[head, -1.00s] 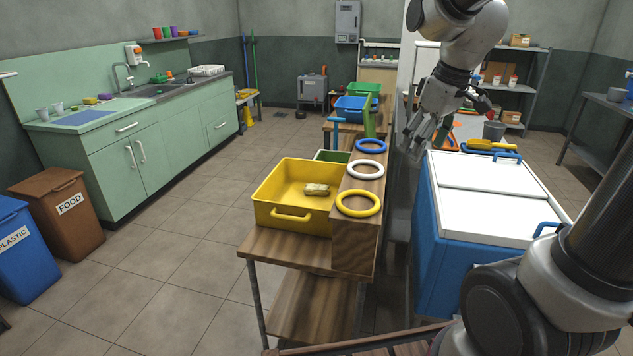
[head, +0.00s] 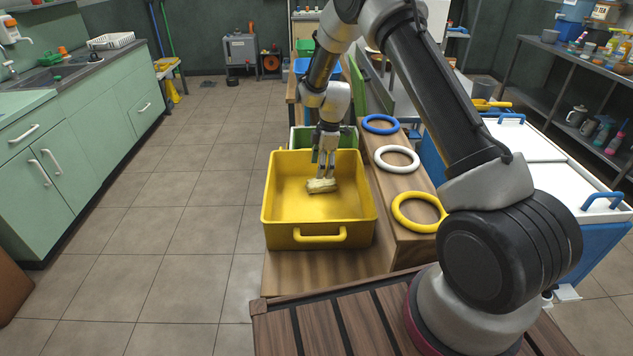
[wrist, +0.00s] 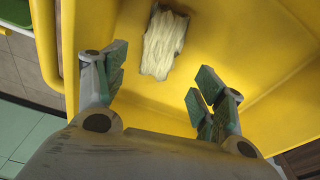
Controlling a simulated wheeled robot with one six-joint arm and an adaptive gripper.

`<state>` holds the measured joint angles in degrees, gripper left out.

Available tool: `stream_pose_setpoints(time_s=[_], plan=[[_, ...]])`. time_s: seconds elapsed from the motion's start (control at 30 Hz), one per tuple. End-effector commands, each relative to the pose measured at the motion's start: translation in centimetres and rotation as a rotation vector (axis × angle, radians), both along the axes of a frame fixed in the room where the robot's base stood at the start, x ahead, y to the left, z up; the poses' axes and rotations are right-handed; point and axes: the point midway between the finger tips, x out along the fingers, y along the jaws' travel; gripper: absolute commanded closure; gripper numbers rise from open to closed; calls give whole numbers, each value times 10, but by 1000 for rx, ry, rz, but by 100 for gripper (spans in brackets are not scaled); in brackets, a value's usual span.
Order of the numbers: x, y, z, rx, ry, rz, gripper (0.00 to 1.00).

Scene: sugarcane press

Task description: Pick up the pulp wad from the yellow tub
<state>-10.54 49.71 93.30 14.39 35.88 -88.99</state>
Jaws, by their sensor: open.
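The pulp wad (head: 321,186) is a pale, cream-coloured, fibrous oblong lying on the floor of the yellow tub (head: 304,234). It also shows whole in the wrist view (wrist: 164,44), beyond and between my fingertips. The yellow tub fills most of the wrist view (wrist: 265,50). My gripper (head: 326,170) points down over the tub, close above the wad in the head view. In the wrist view my gripper (wrist: 158,88) is open and empty, its green-padded fingers spread wide. I cannot tell the exact height gap to the wad.
The tub stands on a wooden table (head: 320,262). A wooden block with blue (head: 380,124), white (head: 396,159) and yellow rings (head: 418,212) stands right of it. A green tub (head: 300,138) sits just behind. A white-lidded blue cooler (head: 530,140) is farther right.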

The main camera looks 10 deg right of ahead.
Motion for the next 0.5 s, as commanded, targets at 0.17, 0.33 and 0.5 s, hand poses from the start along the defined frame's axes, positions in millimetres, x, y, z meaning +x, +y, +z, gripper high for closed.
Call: stream_pose_setpoints(time_s=[0.17, 0.33, 0.5], plan=[[-1, 2, -22, 0, 3, -1, 31], [1, -2, -47, 0, 4, -1, 31], [3, 0, -69, 0, 2, -1, 31]])
